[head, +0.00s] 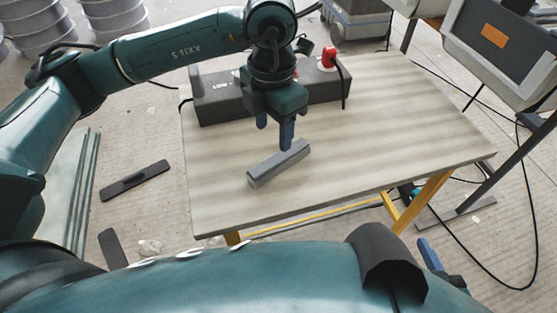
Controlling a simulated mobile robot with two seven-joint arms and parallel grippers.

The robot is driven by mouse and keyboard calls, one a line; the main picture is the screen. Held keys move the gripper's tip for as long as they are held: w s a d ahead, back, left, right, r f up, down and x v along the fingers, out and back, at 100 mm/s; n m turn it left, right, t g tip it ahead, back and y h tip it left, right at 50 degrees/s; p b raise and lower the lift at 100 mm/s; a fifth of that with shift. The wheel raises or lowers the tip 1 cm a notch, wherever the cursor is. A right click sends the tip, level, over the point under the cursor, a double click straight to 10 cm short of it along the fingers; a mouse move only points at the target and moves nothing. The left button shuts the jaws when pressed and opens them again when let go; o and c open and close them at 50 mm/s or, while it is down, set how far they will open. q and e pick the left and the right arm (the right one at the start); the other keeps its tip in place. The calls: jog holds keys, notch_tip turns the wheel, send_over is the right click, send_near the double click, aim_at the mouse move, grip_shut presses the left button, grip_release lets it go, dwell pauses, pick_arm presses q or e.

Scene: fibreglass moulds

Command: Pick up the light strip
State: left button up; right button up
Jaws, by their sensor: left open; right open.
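The light strip, a short pale grey bar (279,164), lies at a slant on the wooden-topped table (400,150). My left gripper (275,137) points down just above and behind the bar, with its two blue fingers apart and nothing between them. One fingertip is close to the bar's upper edge; I cannot tell whether it touches. Of my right gripper (430,256), only a blue finger shows at the lower right, beyond the table's front edge; the rest is hidden behind my own arm.
Metal drums (40,28) stand at the upper left. Dark flat pieces (135,180) lie on the floor. The table's right half is clear; cables trail over the floor at right.

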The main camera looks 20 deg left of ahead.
aim_at(274, 160)
pick_arm(q)
notch_tip(274, 160, down, 9)
jog(key=shift+r+b, duration=0.15)
jog(key=shift+b, duration=0.35)
jog(key=shift+c, duration=0.4)
jog(key=shift+r, duration=0.1)
grip_shut()
